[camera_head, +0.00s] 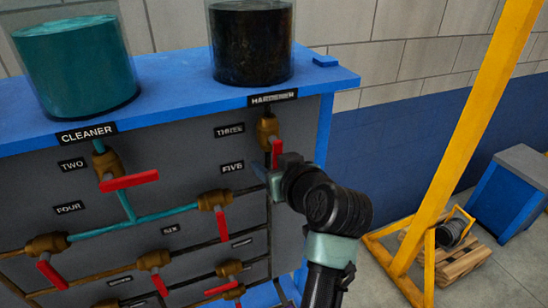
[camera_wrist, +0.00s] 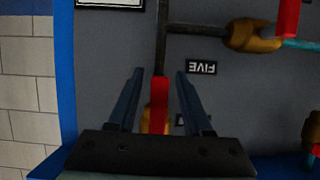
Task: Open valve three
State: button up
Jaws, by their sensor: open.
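Valve three has a brass body (camera_head: 268,129) and a red handle (camera_head: 276,154) on the upper right of the grey panel, beside the label THREE (camera_head: 229,131). The handle points down, along its dark vertical pipe. My gripper (camera_head: 268,172) is at the panel, just below and in front of this valve. In the wrist view, which is upside down, my gripper (camera_wrist: 160,74) is open, with the red handle (camera_wrist: 159,105) showing between its two fingers. I see no finger touching it. The brass body is partly hidden behind the handle and gripper.
The FIVE label (camera_head: 232,168) and its valve (camera_head: 215,201) are left of my gripper. Valve two's red handle (camera_head: 129,181) lies farther left. Above stand the teal cleaner tank (camera_head: 75,65) and a dark tank (camera_head: 252,40). A yellow post (camera_head: 463,130) stands right.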

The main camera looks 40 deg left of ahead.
jog(key=b+v, duration=0.4)
jog(key=v, duration=0.9)
jog(key=shift+f, duration=0.1)
jog(key=w+d+r+m+t+h+b, duration=0.1)
jog(key=w+d+r+m+t+h, duration=0.2)
jog(key=d+r+t, duration=0.35)
jog(key=w+d+r+m+t+b, duration=0.1)
jog(key=w+d+r+m+t, duration=0.25)
jog(key=d+r+t, duration=0.35)
jog(key=s+d+r+m+t+h, duration=0.7)
jog(key=s+d+r+t+h, duration=0.2)
jog(key=r, duration=0.4)
jog(key=shift+d, duration=0.7)
